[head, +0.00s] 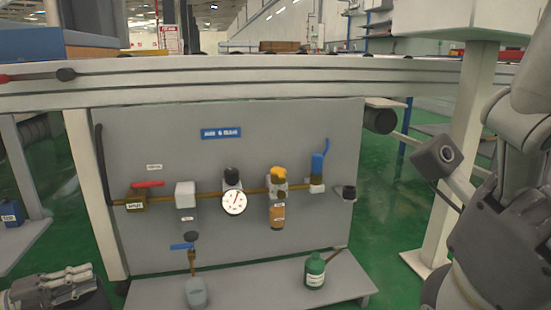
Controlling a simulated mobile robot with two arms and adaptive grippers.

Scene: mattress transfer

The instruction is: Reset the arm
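My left gripper (68,284) is low in the left corner of the head view, its fingers pointing right, in front of the panel's lower left and apart from it. I see nothing held in it, but its finger gap is too small to judge. My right arm (490,225) is folded up large along the right edge, with a grey camera-like block (437,157) on it. I cannot make out the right gripper's fingers.
A grey panel (300,140) carries a brass pipe, red-handled valve (148,184), gauge (234,202) and blue-handled valve (318,165). A green bottle (315,270) stands on the low shelf (255,292). A white beam (260,80) spans above. A pale post (455,150) stands near my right arm.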

